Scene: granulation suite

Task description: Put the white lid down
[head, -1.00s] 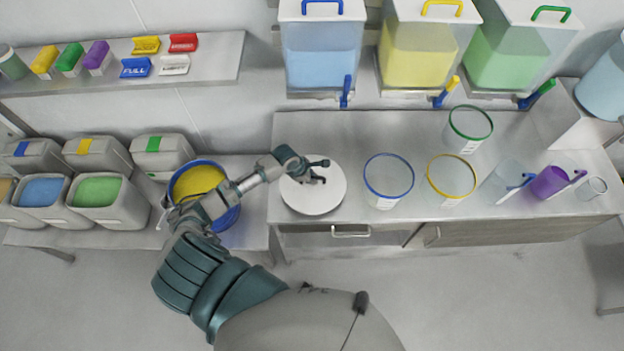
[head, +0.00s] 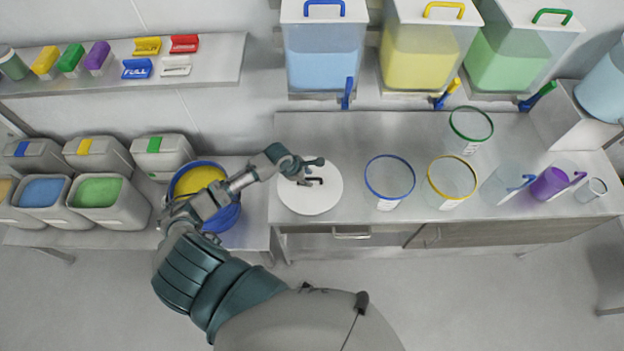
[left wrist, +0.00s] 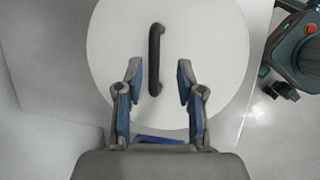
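The white lid (head: 296,204) is a round disc with a black bar handle (left wrist: 155,60). It lies flat at the left end of the steel counter, near the front edge, and looks to rest on the top. My left gripper (head: 318,172) is over the lid. In the left wrist view my left gripper (left wrist: 157,80) has its fingers apart, one on each side of the handle, with clear gaps on both sides. The lid (left wrist: 215,50) fills much of that view. My right gripper does not show.
An open blue-rimmed tub (head: 227,215) with yellow contents stands left of the lid, under my arm. A clear blue-rimmed container (head: 389,178) stands close to its right, then a yellow-rimmed one (head: 452,180). The counter (head: 350,130) is bare behind the lid.

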